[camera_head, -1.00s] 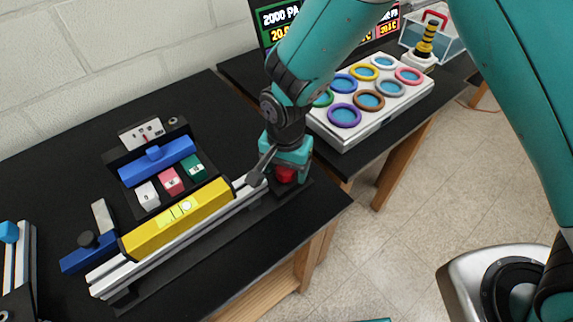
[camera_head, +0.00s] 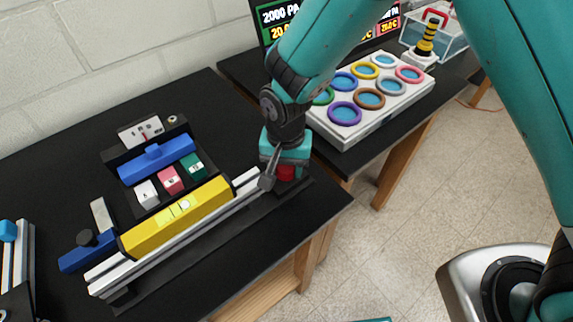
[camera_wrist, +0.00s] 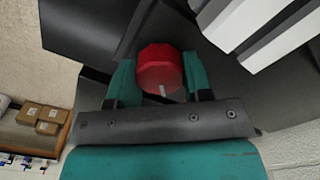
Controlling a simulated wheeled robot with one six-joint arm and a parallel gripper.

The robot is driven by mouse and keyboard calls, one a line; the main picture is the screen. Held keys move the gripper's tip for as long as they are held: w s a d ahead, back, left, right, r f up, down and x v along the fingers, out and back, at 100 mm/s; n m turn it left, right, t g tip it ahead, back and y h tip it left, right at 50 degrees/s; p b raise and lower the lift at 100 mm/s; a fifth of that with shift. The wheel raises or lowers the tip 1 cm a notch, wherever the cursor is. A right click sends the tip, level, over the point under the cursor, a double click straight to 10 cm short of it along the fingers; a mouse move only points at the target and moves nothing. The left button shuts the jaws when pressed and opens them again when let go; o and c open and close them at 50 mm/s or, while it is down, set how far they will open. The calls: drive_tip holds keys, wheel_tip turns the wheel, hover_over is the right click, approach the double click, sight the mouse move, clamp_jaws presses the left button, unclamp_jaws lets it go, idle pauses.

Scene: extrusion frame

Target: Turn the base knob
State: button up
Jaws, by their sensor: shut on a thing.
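The red base knob (camera_wrist: 160,68) is a faceted knob with a pale pointer mark on its near side in the wrist view. In the head view the knob (camera_head: 286,173) is partly hidden under my gripper, at the right end of the silver extrusion rail (camera_head: 135,268). My gripper (camera_wrist: 160,74) is shut on the knob, with one teal finger on each side of it. The gripper points down from above. A yellow level (camera_head: 160,225) lies along the rail, left of my gripper.
A blue bar (camera_head: 157,160) and white, pink and green blocks (camera_head: 170,180) sit behind the rail. A white board with coloured rings (camera_head: 400,103) stands on the table to the right. The black table's (camera_head: 330,205) front right corner is bare.

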drive_tip(key=n+b, duration=0.1)
drive_tip(key=n, duration=0.6)
drive_tip(key=shift+w, duration=0.1)
drive_tip(key=n, duration=0.8)
drive_tip(key=shift+b, duration=0.35)
drive_tip(key=n, duration=0.7)
drive_tip(key=shift+r, duration=0.1)
drive_tip(key=n, duration=0.4)
drive_tip(key=shift+n+b, duration=0.3)
drive_tip(key=shift+n, duration=0.4)
drive_tip(key=o, duration=0.9)
